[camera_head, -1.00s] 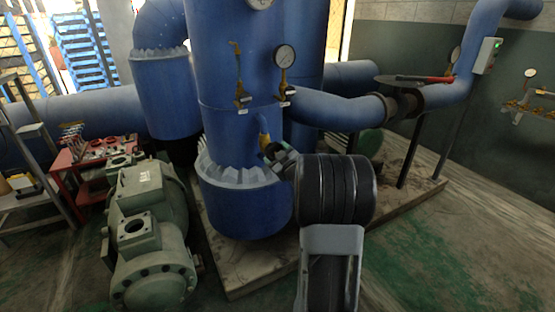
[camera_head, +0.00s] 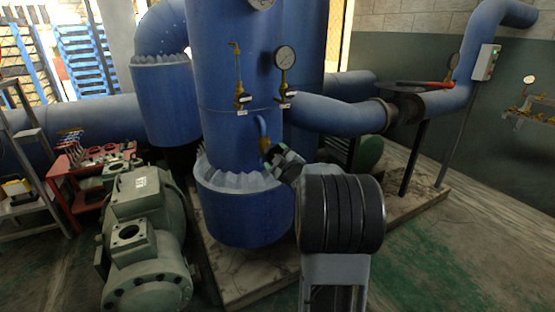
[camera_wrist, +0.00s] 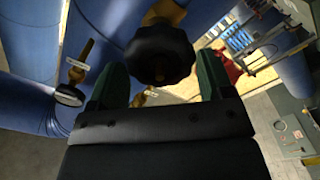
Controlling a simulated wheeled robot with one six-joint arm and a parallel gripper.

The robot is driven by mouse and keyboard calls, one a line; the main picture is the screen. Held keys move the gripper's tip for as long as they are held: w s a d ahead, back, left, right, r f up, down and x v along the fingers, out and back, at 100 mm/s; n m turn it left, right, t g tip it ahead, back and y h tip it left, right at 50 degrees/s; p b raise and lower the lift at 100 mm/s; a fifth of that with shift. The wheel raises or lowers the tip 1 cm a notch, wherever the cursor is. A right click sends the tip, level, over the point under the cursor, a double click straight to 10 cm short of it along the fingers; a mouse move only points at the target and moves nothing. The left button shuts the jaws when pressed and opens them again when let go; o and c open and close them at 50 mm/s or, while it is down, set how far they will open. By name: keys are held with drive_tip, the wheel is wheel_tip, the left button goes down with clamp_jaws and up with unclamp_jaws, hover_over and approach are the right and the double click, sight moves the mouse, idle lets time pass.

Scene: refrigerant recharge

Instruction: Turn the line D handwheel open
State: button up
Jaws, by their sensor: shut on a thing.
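A black lobed handwheel (camera_wrist: 160,54) sits on a brass valve (camera_wrist: 166,12) in the wrist view. The green fingers of my gripper (camera_wrist: 162,70) stand on either side of it, and the gripper is shut on it. In the head view my gripper (camera_head: 280,158) is at the front of the big blue vessel (camera_head: 235,150), beside a small brass fitting (camera_head: 265,145) with a blue curved piece above it. The handwheel is hard to make out there. No line letter is readable.
Two brass valves with white tags (camera_head: 240,98) and a round gauge (camera_head: 285,58) are on the vessel above my gripper. A grey-green compressor (camera_head: 145,235) stands at left. A red cart (camera_head: 78,180) is behind it. Green floor at right is clear.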

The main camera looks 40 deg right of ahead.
drive_tip(key=shift+f, duration=0.15)
drive_tip(key=n+b, duration=0.4)
drive_tip(key=b, duration=0.1)
drive_tip(key=shift+b, duration=0.3)
drive_tip(key=shift+n, duration=0.3)
drive_tip(key=shift+n+b, duration=0.3)
drive_tip(key=shift+b, duration=0.1)
